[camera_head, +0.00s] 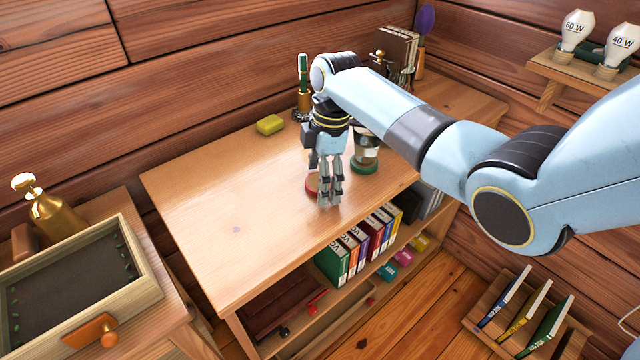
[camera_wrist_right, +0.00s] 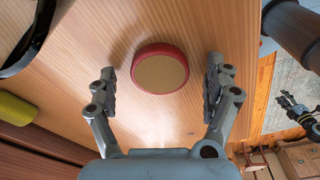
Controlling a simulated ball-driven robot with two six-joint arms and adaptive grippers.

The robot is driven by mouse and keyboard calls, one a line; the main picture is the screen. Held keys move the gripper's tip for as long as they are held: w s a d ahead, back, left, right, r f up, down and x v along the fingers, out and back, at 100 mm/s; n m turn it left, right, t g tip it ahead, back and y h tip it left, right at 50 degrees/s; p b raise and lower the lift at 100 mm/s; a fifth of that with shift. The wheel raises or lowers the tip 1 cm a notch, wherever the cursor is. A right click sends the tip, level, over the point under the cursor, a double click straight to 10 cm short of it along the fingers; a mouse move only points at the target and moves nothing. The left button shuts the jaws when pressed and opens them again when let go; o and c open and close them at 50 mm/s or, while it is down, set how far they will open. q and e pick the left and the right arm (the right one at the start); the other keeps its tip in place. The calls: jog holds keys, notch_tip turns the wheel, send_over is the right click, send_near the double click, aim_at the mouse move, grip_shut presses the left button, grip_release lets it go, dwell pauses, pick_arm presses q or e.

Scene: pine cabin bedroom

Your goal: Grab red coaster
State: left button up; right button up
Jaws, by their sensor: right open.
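The red coaster (camera_wrist_right: 160,68), a round disc with a tan top and red rim, lies flat on the wooden desk. In the head view the coaster (camera_head: 312,185) is partly hidden behind my right gripper (camera_head: 330,198), which points down at it. In the wrist view my right gripper (camera_wrist_right: 162,88) is open and empty. Its fingers are on either side of the coaster, with gaps to the rim. A small dark gripper (camera_wrist_right: 298,112), likely my left, shows at the wrist view's right edge; its jaw state is unclear.
A cup stands on a green coaster (camera_head: 364,167) just right of my right gripper. A yellow-green sponge (camera_head: 270,125) lies behind. Books (camera_head: 390,50) stand at the back right. The desk's left part is clear.

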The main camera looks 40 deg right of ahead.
jog(key=c, duration=1.3)
jog(key=shift+o, duration=0.2)
jog(key=shift+r, duration=0.1)
